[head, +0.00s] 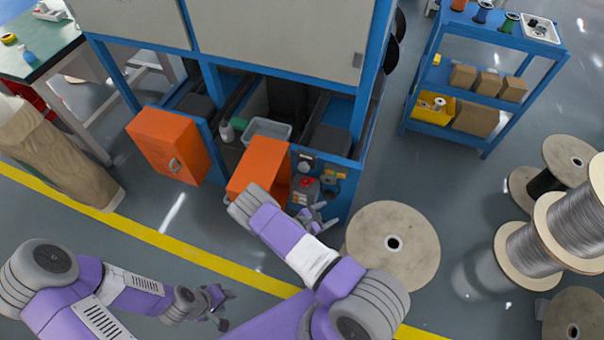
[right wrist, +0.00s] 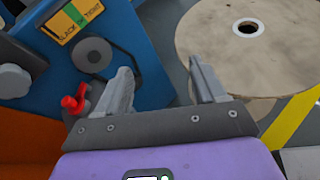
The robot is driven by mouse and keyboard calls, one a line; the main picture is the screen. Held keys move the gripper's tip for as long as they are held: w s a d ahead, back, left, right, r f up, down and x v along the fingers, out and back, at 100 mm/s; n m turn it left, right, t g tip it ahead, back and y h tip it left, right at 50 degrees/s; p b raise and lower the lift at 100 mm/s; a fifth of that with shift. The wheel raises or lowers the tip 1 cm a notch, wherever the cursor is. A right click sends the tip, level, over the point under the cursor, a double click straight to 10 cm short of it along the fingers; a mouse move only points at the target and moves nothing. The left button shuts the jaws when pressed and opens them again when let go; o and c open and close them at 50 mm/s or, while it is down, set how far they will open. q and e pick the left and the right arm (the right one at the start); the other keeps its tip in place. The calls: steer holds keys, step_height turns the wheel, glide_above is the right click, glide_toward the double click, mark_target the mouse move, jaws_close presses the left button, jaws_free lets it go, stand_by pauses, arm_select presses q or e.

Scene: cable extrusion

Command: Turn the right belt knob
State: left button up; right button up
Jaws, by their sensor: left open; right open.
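A round dark grey knob (right wrist: 93,55) sits on the blue machine panel (right wrist: 135,30) in the right wrist view, below a yellow and green label (right wrist: 72,20) reading SLACK and TIGHT. A lighter grey knob (right wrist: 12,80) shows at that view's left edge. In the head view the knob area (head: 329,181) is small, at the machine's lower right. My right gripper (head: 318,220) is open and empty in front of the panel; in the right wrist view its fingers (right wrist: 163,75) are apart, with the dark knob beyond and left of them. My left gripper (head: 214,306) is open and empty over the floor.
An open orange door (head: 258,166) and a red-handled part (right wrist: 75,103) lie left of my right gripper. A large wooden spool (head: 391,250) stands close on the right. Another orange door (head: 168,145) is further left. A blue shelf (head: 485,100) stands at the back right.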

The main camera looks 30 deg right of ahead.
mark_target(303, 170)
steer(key=w+a+r+n+t, duration=0.2)
steer(key=w+a+n+t, duration=0.1)
steer(key=w+t, duration=0.3)
steer(key=w+a+r+n+t, duration=0.2)
steer(key=w+n+t, duration=0.15)
steer(key=w, duration=0.45)
steer(key=shift+t, duration=0.35)
steer(key=b+x, duration=0.1)
steer(key=x, duration=0.2)
steer(key=b+x, duration=0.2)
steer(key=x, duration=0.2)
steer(key=shift+s+d+r, duration=0.1)
steer(key=shift+r, duration=0.15)
steer(key=c, duration=1.1)
steer(key=shift+o, duration=0.2)
steer(key=shift+m, duration=0.35)
steer(key=shift+m+p, duration=0.8)
steer(key=shift+m, duration=1.7)
